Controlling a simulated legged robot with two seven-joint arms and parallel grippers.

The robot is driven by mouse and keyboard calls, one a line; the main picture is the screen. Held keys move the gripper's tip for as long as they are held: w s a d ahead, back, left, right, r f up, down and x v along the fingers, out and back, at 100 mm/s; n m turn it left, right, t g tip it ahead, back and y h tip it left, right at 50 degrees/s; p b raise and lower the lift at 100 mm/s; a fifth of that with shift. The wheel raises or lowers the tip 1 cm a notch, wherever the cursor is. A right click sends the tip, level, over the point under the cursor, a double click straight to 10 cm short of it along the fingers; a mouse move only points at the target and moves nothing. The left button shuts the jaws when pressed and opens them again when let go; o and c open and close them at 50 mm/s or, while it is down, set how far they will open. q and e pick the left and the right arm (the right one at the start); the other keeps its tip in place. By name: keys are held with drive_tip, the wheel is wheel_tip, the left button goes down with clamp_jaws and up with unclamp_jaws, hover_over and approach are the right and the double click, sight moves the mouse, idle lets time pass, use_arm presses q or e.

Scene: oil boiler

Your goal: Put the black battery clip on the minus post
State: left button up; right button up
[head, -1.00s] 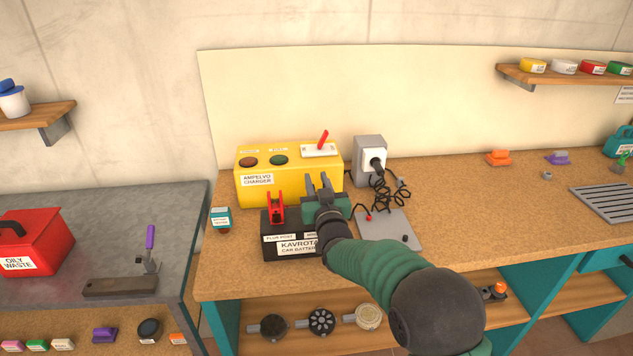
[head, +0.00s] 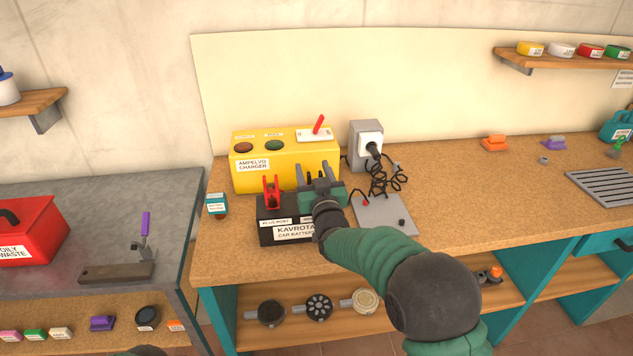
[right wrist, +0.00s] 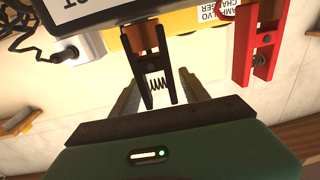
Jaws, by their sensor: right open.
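The black clip (right wrist: 160,62) stands upright at the right end of the car battery (head: 290,234), by the minus side. In the head view the black clip (head: 310,178) is mostly hidden by my gripper. My right gripper (head: 318,180) is open. In the right wrist view its two fingers (right wrist: 158,98) are on either side of the clip's handles and spring, with gaps showing. My left gripper is not in view.
The red clip (head: 271,192) stands on the plus side, left of my gripper. The yellow charger (head: 285,162) is close behind the battery. A grey plate (head: 385,215) and a cable tangle (head: 388,178) lie to the right. The bench farther right has free room.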

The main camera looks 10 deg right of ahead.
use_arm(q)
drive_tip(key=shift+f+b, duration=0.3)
use_arm(e)
drive_tip(key=s+d, duration=0.1)
drive_tip(key=s, duration=1.5)
drive_tip(key=shift+s+d+f, duration=0.15)
drive_tip(key=shift+s+f, duration=0.05)
drive_tip(key=shift+f, duration=0.15)
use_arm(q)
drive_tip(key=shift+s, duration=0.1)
use_arm(e)
drive_tip(key=shift+f, duration=0.1)
